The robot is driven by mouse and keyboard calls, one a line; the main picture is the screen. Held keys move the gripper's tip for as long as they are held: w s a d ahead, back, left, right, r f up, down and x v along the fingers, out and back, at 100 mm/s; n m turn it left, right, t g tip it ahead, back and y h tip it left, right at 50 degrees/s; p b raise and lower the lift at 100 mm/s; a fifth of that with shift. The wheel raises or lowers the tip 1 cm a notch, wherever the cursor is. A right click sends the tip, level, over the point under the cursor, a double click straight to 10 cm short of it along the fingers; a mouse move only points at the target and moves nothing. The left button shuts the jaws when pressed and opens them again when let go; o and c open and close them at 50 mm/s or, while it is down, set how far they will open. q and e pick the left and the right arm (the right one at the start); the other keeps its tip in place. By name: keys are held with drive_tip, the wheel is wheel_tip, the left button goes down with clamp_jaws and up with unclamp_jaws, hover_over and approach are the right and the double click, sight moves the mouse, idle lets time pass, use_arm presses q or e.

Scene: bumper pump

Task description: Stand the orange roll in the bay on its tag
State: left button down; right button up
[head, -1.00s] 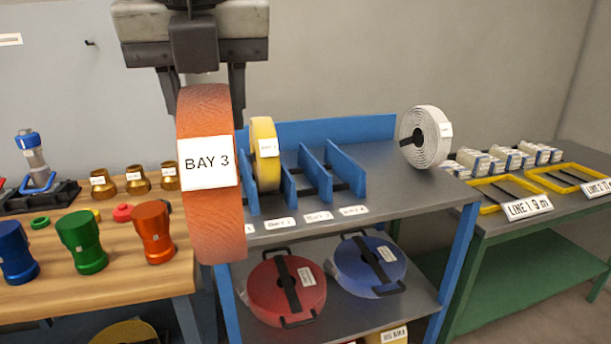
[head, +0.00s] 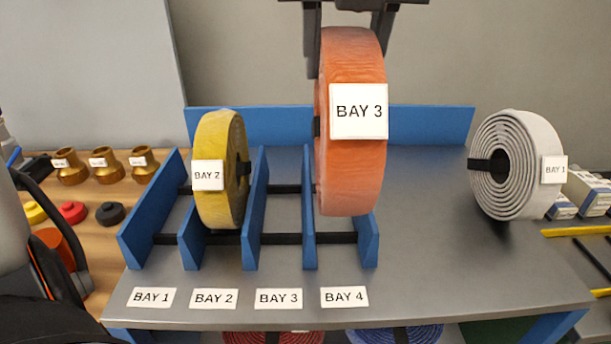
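The orange roll (head: 345,175) hangs upright with its tag "BAY 3" (head: 359,111) facing me. My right gripper (head: 350,45), at the top edge, is shut on its upper part; most of the gripper is cut off. In the picture the roll overlaps the BAY 4 slot, right of the BAY 3 slot (head: 282,215). Its bottom appears raised, but I cannot tell its exact height. The BAY 3 slot looks empty between blue dividers, with its label (head: 278,298) on the table in front. My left gripper is not in view.
A yellow roll (head: 217,150) tagged BAY 2 stands in the BAY 2 slot. A white roll (head: 512,165) tagged BAY 1 stands at the table's right. Blue dividers (head: 255,215) border the slots.

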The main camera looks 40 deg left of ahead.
use_arm(q)
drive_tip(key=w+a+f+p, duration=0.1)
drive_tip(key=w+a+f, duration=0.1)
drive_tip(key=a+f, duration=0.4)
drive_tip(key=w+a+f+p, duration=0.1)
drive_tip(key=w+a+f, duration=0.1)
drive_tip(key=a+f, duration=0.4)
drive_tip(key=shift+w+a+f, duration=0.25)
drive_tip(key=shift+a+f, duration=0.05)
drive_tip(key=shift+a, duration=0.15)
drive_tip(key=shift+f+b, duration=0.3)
drive_tip(key=shift+b, duration=0.05)
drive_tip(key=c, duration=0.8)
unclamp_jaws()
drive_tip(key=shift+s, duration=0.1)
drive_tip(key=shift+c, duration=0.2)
